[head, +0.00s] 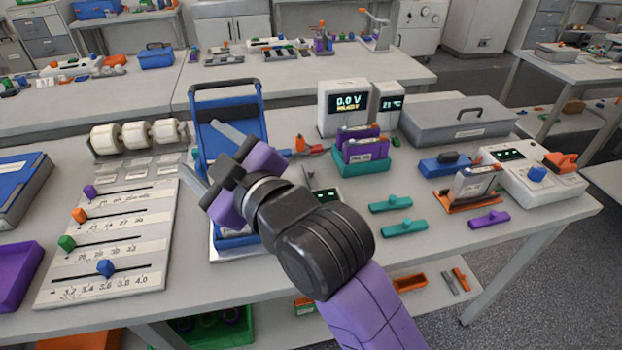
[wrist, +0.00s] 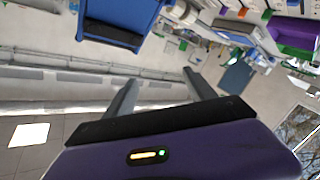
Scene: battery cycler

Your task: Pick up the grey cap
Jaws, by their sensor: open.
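My gripper (head: 203,150) is open and empty, raised above the bench in front of the blue-framed stand (head: 232,112). Its two grey fingers are spread apart and also show in the wrist view (wrist: 160,78), with nothing between them. I cannot make out a grey cap with certainty in either view. My arm and wrist hide part of the bench middle, including some of the stand's base.
A board with coloured sliders (head: 110,245) lies at the left. A teal holder (head: 362,162) with purple cells, a grey case (head: 458,120) and a white device (head: 530,178) stand to the right. Teal clips (head: 390,204) lie near the front edge.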

